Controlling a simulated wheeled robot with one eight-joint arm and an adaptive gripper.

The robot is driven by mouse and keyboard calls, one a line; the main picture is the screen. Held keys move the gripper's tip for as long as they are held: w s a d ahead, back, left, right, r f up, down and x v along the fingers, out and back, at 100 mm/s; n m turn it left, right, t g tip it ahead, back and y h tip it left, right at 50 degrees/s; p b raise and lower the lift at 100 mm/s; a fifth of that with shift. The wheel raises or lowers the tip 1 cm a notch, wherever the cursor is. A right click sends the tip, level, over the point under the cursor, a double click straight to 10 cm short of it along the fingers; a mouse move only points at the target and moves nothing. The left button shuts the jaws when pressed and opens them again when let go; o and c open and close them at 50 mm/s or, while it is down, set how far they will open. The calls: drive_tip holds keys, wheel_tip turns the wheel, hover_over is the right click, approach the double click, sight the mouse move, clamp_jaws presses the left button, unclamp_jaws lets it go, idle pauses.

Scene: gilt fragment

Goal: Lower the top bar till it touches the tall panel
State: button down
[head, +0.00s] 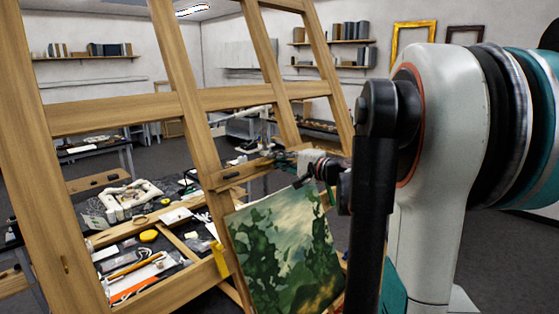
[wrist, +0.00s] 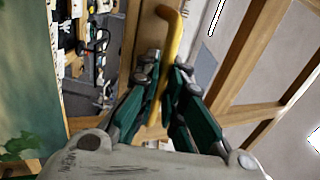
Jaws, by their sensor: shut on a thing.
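The tall panel (head: 285,250), a painted green landscape, stands upright on a large wooden easel; its green face also shows at the left of the wrist view (wrist: 30,85). The wooden top bar (head: 238,174) crosses the easel above the panel, with a gap visible at the bar's left part. My gripper (wrist: 165,80) is shut on a bent yellow-orange handle (wrist: 172,45). In the head view, my gripper (head: 285,158) is small and partly hidden at the bar's right part. How the handle joins the bar is not clear.
Easel posts (head: 185,100) and a crossbar (head: 120,112) fill the left and middle of the head view. A yellow clip (head: 218,258) sits at the panel's lower left. A cluttered workbench (head: 130,225) stands behind. Shelves and frames are on the far wall.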

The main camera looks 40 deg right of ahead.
drive_tip(key=s+f+b, duration=0.3)
drive_tip(key=f+b, duration=0.2)
drive_tip(key=f, duration=0.2)
drive_tip(key=shift+s+f+b, duration=0.15)
drive_tip(key=shift+b, duration=0.2)
drive_tip(key=shift+d, duration=0.1)
drive_tip(key=c, duration=1.7)
unclamp_jaws()
drive_tip(key=s, duration=0.8)
drive_tip(key=s+d+r, duration=0.1)
drive_tip(key=s, duration=0.3)
